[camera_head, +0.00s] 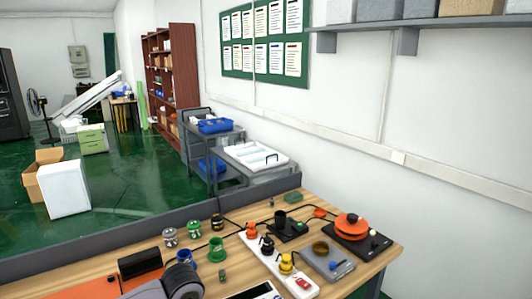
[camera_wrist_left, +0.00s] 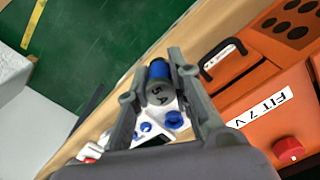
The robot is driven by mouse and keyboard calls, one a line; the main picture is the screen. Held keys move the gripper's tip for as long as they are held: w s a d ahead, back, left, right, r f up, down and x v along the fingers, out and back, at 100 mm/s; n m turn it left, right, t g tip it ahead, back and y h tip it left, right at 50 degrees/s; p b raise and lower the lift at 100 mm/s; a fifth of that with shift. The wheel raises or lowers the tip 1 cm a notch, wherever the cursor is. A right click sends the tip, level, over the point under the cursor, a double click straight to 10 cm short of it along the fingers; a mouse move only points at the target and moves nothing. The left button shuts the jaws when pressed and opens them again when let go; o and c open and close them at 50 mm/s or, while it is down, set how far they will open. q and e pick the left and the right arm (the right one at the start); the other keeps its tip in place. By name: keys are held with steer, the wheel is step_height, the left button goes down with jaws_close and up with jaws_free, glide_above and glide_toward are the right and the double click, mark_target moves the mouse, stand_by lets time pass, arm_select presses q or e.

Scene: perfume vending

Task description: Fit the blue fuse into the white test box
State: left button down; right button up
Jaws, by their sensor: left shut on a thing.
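In the left wrist view the blue fuse (camera_wrist_left: 159,72), with a grey end marked "5A", sits between the two fingers of my left gripper (camera_wrist_left: 158,62), which is shut on it. Beyond it lies a white piece with blue round parts (camera_wrist_left: 172,119), partly hidden by the gripper; I cannot tell whether it is the white test box. In the head view a blue cylindrical piece (camera_head: 186,257) shows just above a grey rounded part of my arm. I cannot tell whether it is the held fuse. My right gripper is not in view.
An orange box (camera_wrist_left: 262,98) with a "FIT 7V" label and red knob lies to the right in the wrist view. In the head view, a green spool (camera_head: 217,250), a white power strip (camera_head: 277,262) with plugs and a hotplate-like unit (camera_head: 350,234) crowd the wooden table.

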arm_select(q)
steer(key=s+a+r+b, duration=0.1)
steer(key=s+b, duration=0.2)
steer(key=s, duration=0.2)
steer(key=s+a+r+b, duration=0.2)
steer(key=s+b, duration=0.1)
steer(key=s, duration=0.3)
steer(key=shift+a+r+b, duration=0.25)
steer(key=shift+a+b, duration=0.05)
steer(key=shift+b, duration=0.1)
